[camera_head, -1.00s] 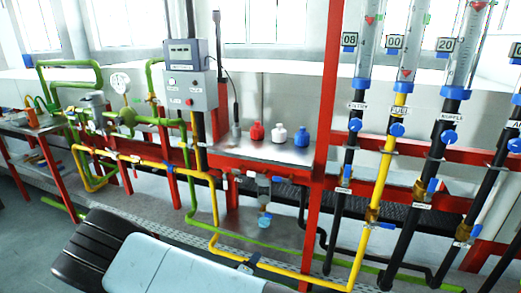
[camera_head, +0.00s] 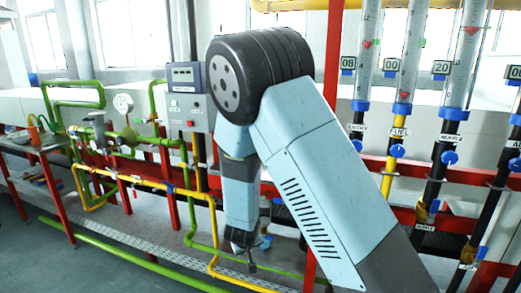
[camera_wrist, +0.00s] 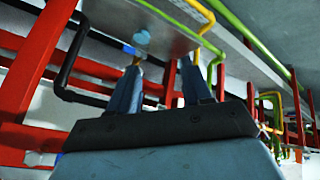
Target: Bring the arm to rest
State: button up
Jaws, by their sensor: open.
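My arm (camera_head: 315,160) is pale blue and black. It rises from the lower right of the head view to a black elbow joint, and its forearm hangs down from there. My gripper (camera_head: 244,248) is at the forearm's low end, in front of the pipes. In the wrist view my gripper (camera_wrist: 160,80) shows two blue-grey fingers standing apart with nothing between them. The fingertips point toward the red frame and pipes, and I cannot tell how far off these are.
A grey control box (camera_head: 188,97) and a yellow pipe (camera_head: 147,182) stand behind the arm. Black tubes with blue valves (camera_head: 449,158) are on the right. A red-legged bench (camera_head: 36,140) is at the left. Open floor (camera_head: 28,262) lies at the lower left.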

jog(key=s+d+r+m+y, duration=0.15)
jog(key=d+r, duration=0.25)
jog(key=r, duration=0.4)
jog(key=s+d+r+g+y, duration=0.1)
jog(key=s+d+r, duration=0.15)
jog(key=r, duration=0.55)
jog(key=s+d+r+m+y, duration=0.1)
jog(key=s+d+r+y, duration=0.1)
jog(key=d+r, duration=0.45)
jog(key=s+d+r+m+h, duration=0.1)
jog(key=s+d+r+h, duration=0.1)
jog(key=s+d+r, duration=0.4)
jog(key=s+d+r+m+h, duration=0.1)
jog(key=s+d+r, duration=0.6)
jog(key=s, duration=0.7)
jog(key=shift+s+d+r+h, duration=0.2)
jog(key=shift+s+d+h, duration=0.2)
jog(key=shift+d+h, duration=0.25)
jog(key=shift+d, duration=0.1)
